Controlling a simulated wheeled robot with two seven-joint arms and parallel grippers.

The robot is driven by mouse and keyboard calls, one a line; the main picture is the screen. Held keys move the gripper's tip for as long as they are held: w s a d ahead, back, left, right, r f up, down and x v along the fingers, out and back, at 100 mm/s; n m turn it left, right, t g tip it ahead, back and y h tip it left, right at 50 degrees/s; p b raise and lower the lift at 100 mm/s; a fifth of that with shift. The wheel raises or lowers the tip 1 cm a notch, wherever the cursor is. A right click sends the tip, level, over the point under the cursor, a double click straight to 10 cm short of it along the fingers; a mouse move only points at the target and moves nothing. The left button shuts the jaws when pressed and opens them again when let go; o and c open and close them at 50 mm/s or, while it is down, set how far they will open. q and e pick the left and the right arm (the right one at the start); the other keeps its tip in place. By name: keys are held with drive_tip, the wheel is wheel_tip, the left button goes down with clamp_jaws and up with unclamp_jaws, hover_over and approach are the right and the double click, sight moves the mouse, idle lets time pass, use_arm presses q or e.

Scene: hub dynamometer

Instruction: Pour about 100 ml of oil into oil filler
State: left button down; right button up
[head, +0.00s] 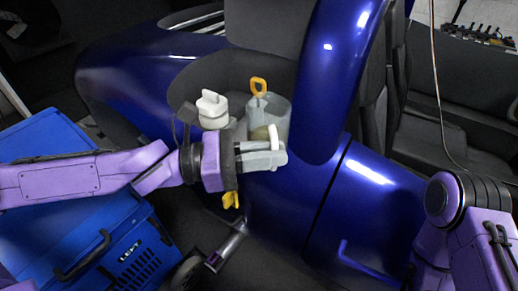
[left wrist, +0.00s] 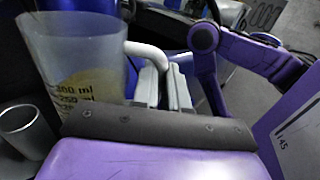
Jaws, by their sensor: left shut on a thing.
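A translucent measuring jug (head: 268,112) with yellowish oil in its lower part is held over the recess in the blue car body. My left gripper (head: 270,154) is shut on its white handle (head: 273,137). In the left wrist view the jug (left wrist: 75,50) looks close to upright, with ml marks on its wall and the handle (left wrist: 148,54) between the fingers (left wrist: 165,88). An open grey metal cylinder (left wrist: 20,125) stands beside the jug there; I cannot tell if it is the oil filler. My right gripper is out of view.
A white-capped container (head: 213,110) sits in the recess left of the jug. The blue fender (head: 335,75) rises close on the right. A blue crate (head: 90,230) stands at lower left.

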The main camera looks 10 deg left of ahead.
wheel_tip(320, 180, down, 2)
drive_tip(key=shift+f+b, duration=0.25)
drive_tip(key=shift+b, duration=0.25)
